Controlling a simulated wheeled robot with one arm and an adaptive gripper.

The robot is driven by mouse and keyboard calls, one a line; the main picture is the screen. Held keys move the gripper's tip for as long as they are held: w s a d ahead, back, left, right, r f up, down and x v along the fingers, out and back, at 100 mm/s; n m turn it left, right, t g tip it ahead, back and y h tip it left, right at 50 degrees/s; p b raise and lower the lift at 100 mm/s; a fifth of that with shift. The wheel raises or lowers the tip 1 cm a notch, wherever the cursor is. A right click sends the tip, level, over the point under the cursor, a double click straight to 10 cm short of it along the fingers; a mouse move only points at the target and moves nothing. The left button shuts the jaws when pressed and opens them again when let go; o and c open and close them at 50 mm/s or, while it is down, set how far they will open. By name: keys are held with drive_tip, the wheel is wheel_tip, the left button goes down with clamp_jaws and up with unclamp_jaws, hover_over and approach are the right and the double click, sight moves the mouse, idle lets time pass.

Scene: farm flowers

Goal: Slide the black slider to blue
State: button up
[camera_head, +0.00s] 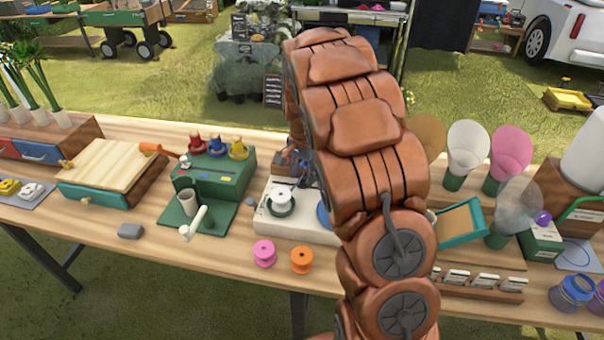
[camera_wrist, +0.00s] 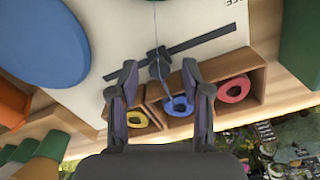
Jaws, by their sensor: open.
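The black slider (camera_wrist: 158,62) shows in the wrist view as a small dark block on a long black bar across a white board (camera_wrist: 90,100). A yellow spool (camera_wrist: 137,118), a blue spool (camera_wrist: 180,105) and a red spool (camera_wrist: 234,88) sit in wooden compartments behind the bar. The slider stands near the yellow and blue compartments; a thin blue strand runs by it to the blue spool. My gripper (camera_wrist: 158,74) is open, its fingers either side of the slider in the picture; I cannot tell contact. In the head view my arm hides the slider.
In the head view the white board (camera_head: 265,228) stands on the wooden table (camera_head: 210,268), beside a green stand (camera_head: 222,178). A pink spool (camera_head: 264,253) and an orange spool (camera_head: 302,260) stand in front. Paper cones (camera_head: 467,148) and a teal tray (camera_head: 460,222) are to the right.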

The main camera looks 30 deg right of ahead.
sight(302, 177)
wheel_tip(302, 177, up, 12)
idle(0.5)
drive_tip(key=shift+f, duration=0.1)
